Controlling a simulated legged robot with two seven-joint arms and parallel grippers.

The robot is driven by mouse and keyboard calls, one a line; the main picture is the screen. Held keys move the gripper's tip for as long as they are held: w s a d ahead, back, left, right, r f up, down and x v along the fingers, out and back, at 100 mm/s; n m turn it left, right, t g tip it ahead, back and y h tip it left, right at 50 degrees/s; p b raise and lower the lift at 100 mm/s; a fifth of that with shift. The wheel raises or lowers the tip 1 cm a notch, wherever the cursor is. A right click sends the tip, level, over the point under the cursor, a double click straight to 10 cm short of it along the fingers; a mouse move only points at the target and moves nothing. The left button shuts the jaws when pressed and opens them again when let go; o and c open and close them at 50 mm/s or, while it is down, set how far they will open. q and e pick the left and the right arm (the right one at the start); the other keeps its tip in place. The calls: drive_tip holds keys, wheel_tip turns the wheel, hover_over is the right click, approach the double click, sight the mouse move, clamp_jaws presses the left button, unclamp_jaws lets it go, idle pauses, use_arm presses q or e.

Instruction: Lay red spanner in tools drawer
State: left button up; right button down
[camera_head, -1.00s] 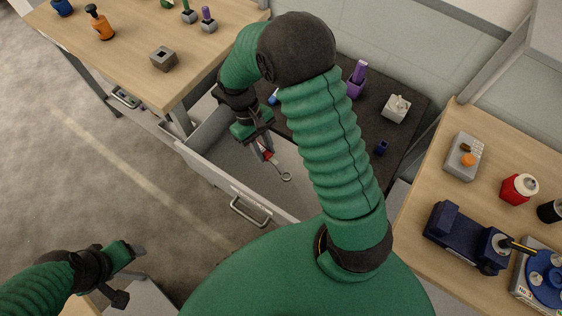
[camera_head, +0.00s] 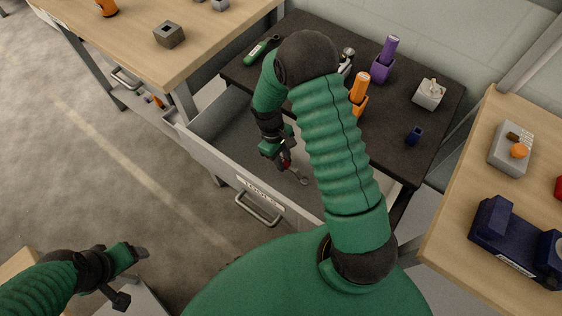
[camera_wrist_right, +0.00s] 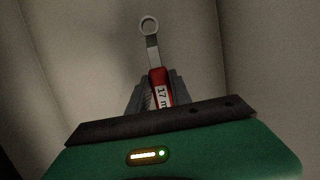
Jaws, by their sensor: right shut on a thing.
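The red spanner (camera_head: 288,166) has a red handle and a bare metal ring end. My right gripper (camera_head: 284,158) is shut on its handle, inside the open tools drawer (camera_head: 228,167). Pale drawer walls stand on both sides there. I cannot tell whether the spanner touches the drawer floor. My left gripper (camera_head: 140,262) is at the lower left, away from the drawer; its jaw state is unclear.
The dark worktop (camera_head: 400,125) behind the drawer holds purple and orange-handled tools in holders, a grey block (camera_head: 429,94) and a small blue holder (camera_head: 414,135). Wooden tables stand at the upper left (camera_head: 140,50) and right (camera_head: 455,215). The drawer's handle (camera_head: 258,210) faces the open floor.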

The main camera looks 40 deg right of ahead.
drive_tip(key=shift+w+d+f, duration=0.2)
drive_tip(key=shift+w+d, duration=0.1)
drive_tip(key=shift+w, duration=0.45)
drive_tip(key=shift+w+d+f, duration=0.15)
drive_tip(key=shift+w+d, duration=0.05)
drive_tip(key=shift+w, duration=0.05)
drive_tip(key=x, duration=0.1)
drive_tip(key=b+x, duration=0.1)
drive_tip(key=shift+w+f, duration=0.15)
drive_tip(key=shift+f, duration=0.2)
drive_tip(key=shift+a+f, duration=0.1)
drive_tip(key=shift+f, duration=0.25)
drive_tip(key=shift+w+a, duration=0.1)
drive_tip(key=shift+a, duration=0.15)
drive_tip(key=c, duration=1.5)
unclamp_jaws()
drive_tip(key=o, duration=0.3)
drive_tip(key=shift+d, duration=0.25)
use_arm(q)
drive_tip(key=shift+d+f, duration=0.45)
use_arm(e)
drive_tip(key=shift+o, duration=0.2)
